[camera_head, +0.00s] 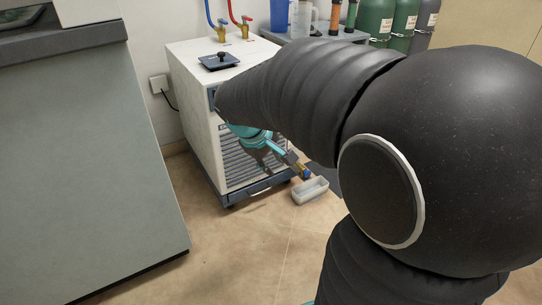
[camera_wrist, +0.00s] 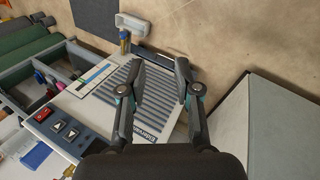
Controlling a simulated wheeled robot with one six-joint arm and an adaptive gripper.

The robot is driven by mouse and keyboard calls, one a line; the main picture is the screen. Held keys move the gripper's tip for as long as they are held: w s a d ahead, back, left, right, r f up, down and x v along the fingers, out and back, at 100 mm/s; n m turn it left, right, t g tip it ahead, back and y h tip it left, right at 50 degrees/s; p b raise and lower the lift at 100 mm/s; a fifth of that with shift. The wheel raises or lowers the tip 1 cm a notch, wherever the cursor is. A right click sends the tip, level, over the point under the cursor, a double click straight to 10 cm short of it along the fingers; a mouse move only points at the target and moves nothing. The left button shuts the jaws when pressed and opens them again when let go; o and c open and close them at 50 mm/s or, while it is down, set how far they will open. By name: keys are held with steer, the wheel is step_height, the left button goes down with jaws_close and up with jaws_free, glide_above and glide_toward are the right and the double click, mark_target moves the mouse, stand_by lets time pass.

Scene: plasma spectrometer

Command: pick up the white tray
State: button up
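The white tray (camera_head: 310,190) is a small open rectangular box on the tan floor, in front of the lower right corner of the white machine. It also shows near the top edge of the wrist view (camera_wrist: 131,23), upright. My gripper (camera_wrist: 162,72) is open, its two dark fingers apart with nothing between them. It hangs in front of the machine's louvred panel, apart from the tray, which lies beyond the left fingertip in the wrist view. In the head view my arm hides much of the gripper.
The white machine (camera_head: 190,95) has a louvred front. A small yellow and blue part (camera_wrist: 124,40) is beside the tray. A large grey-green cabinet (camera_head: 90,160) stands at the left. Gas cylinders (camera_head: 376,18) stand at the back. The floor in front of the tray is clear.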

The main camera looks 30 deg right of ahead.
steer(key=w+d+f+n+g+h+p, duration=0.1)
steer(key=w+d+f+n+h, duration=0.2)
steer(key=w+d+f, duration=0.45)
steer(key=w+d+f+n+g+h+p, duration=0.1)
steer(key=w+d+f+n+g+h, duration=0.25)
steer(key=w+f, duration=0.65)
steer(key=w+d+f+n+t+h, duration=0.1)
steer(key=w+d+f+n, duration=0.15)
steer(key=f, duration=0.65)
steer(key=w+d+f+n+t+h+p, duration=0.1)
steer(key=d+f+n+t, duration=0.15)
steer(key=f, duration=0.55)
steer(key=w+d+f+n, duration=0.1)
steer(key=d+f+n, duration=0.2)
steer(key=f, duration=0.6)
steer(key=x, duration=0.8)
steer(key=shift+w+d+r, duration=0.1)
steer(key=shift+w+r, duration=0.05)
steer(key=shift+w, duration=0.05)
steer(key=shift+b+x, duration=0.5)
steer(key=shift+x, duration=2.2)
steer(key=shift+s, duration=0.15)
steer(key=shift+h, duration=0.25)
jaws_close()
